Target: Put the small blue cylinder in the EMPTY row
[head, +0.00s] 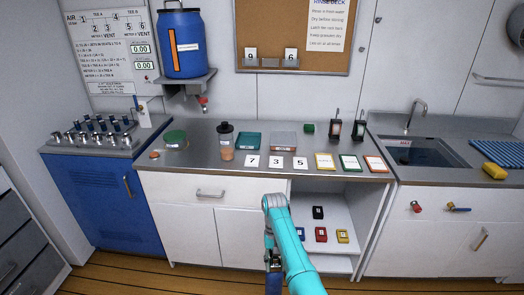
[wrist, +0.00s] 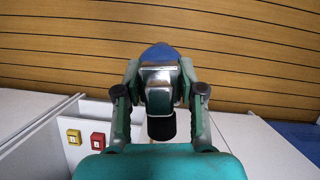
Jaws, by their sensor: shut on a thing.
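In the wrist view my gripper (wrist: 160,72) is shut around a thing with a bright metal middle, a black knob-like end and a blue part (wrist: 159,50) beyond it. This looks like the small blue cylinder, but its full length is hidden. Wooden floor lies behind it. In the head view my gripper is low in front of the white cabinets and hard to make out, partly behind my teal arm. Several small dark-blue-and-silver cylinders (head: 97,132) stand in rows on the blue cabinet at the left. I cannot read an EMPTY label.
A worktop (head: 205,158) holds a dark-lidded bottle (head: 226,143), containers and cards. Below it, an open cupboard (head: 335,215) has coloured blocks. A sink (head: 418,152) is at the right.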

